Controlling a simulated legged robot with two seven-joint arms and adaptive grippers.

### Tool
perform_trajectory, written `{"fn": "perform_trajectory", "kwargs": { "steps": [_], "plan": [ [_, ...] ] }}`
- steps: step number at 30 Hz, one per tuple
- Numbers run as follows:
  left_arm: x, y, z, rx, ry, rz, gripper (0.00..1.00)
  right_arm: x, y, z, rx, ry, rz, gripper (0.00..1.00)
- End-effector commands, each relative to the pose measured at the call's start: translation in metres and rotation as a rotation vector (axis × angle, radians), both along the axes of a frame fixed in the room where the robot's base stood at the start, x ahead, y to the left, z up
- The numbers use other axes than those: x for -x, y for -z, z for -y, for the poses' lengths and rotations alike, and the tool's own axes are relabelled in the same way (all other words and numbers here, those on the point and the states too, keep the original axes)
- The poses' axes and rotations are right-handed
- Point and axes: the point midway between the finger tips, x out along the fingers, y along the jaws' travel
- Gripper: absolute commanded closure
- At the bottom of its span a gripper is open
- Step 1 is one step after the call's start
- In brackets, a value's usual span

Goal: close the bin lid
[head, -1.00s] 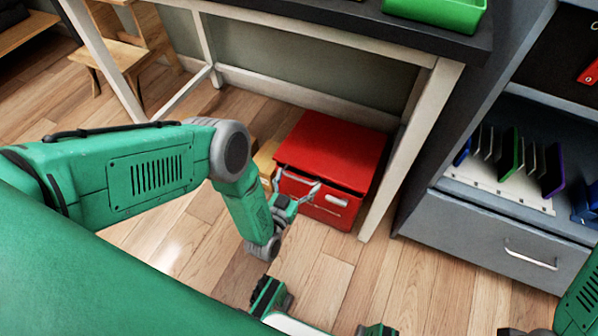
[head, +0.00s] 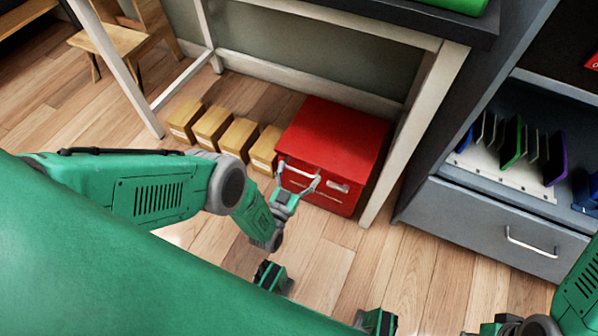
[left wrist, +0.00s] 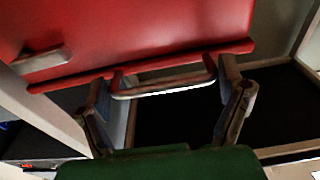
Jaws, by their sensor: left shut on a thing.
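The red bin (head: 325,165) stands on the floor under the table, with its flat red top facing up and its front toward me. A silver handle (left wrist: 165,88) sits on its red front panel (left wrist: 140,30), and a second silver fitting (head: 338,187) is to its right in the head view. My left gripper (head: 298,173) is at the front of the bin, shut on the handle; its two fingers stand at the handle's two ends in the left wrist view (left wrist: 168,95). My right gripper is out of view.
Several small tan boxes (head: 212,127) stand in a row left of the bin. A white table leg (head: 405,150) is close on its right. A grey cabinet with a drawer (head: 490,225) stands further right. The floor in front is clear.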

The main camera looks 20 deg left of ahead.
Motion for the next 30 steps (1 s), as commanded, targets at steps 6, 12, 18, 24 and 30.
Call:
{"fn": "perform_trajectory", "kwargs": {
  "steps": [6,12,18,24,30],
  "plan": [
    [-0.006,-0.004,0.005,0.004,0.01,0.007,0.0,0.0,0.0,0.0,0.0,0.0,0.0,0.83],
    [-0.003,-0.002,0.003,0.001,0.005,0.004,0.0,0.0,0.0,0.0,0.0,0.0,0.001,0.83],
    [-0.004,-0.01,0.002,0.002,0.004,0.003,0.0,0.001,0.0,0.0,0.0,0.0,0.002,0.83],
    [-0.004,-0.034,0.002,0.001,0.005,0.002,0.0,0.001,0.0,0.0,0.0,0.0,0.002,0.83],
    [-0.005,-0.065,0.004,0.002,0.007,0.002,0.0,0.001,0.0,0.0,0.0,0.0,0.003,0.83]
  ]
}}
